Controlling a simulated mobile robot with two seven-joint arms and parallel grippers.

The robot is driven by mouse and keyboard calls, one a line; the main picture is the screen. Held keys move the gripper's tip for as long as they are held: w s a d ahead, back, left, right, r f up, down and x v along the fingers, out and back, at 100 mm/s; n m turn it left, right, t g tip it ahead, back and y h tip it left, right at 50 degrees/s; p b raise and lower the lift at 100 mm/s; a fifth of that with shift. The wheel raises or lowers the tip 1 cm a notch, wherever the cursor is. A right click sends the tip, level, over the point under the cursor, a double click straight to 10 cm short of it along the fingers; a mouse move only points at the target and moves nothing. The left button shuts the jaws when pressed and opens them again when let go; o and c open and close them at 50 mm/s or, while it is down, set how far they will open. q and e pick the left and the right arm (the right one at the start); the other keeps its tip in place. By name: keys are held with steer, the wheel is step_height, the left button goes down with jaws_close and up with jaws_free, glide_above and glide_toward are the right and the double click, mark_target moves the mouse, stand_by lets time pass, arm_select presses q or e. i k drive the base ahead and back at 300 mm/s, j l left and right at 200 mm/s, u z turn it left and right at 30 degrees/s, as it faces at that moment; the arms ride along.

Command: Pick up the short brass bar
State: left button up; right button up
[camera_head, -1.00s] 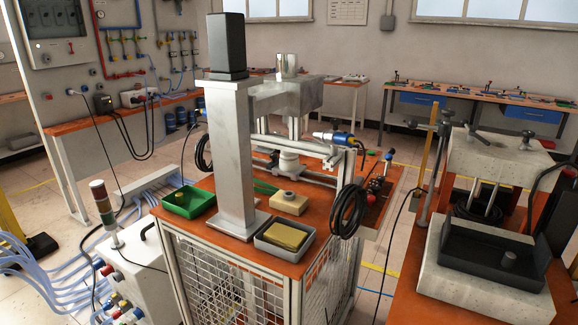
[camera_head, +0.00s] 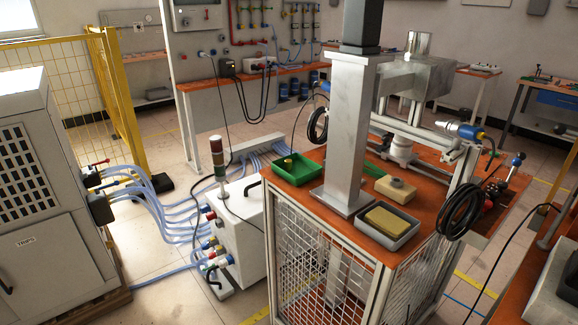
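A small yellowish piece (camera_head: 288,163) stands in the green tray (camera_head: 296,178) on the orange-topped bench. It may be the short brass bar, but it is too small to be sure. A grey tray (camera_head: 408,240) at the bench's front corner holds a flat yellow block (camera_head: 387,222). A tan block (camera_head: 396,190) with a round knob on top sits behind the grey tray. Neither of my grippers is in view.
A thick metal column (camera_head: 346,130) stands on the bench (camera_head: 345,228) between the trays. A white box with a signal light (camera_head: 217,160) and blue hoses is to its left. A grey cabinet (camera_head: 45,190) and yellow fence (camera_head: 120,100) are farther left. Coiled black cable (camera_head: 461,212) hangs at the right.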

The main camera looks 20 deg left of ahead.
mark_target(288, 161)
steer(key=i+j, duration=0.15)
steer(key=j, duration=0.25)
steer(key=i+j, duration=0.15)
steer(key=j, duration=0.25)
steer(key=i+j, duration=0.15)
steer(key=j, duration=0.3)
steer(key=i+j, duration=0.2)
steer(key=j, duration=0.2)
steer(key=i+j, duration=0.15)
steer(key=j, duration=0.25)
steer(key=i+j, duration=0.15)
steer(key=j, duration=0.25)
steer(key=u, duration=0.05)
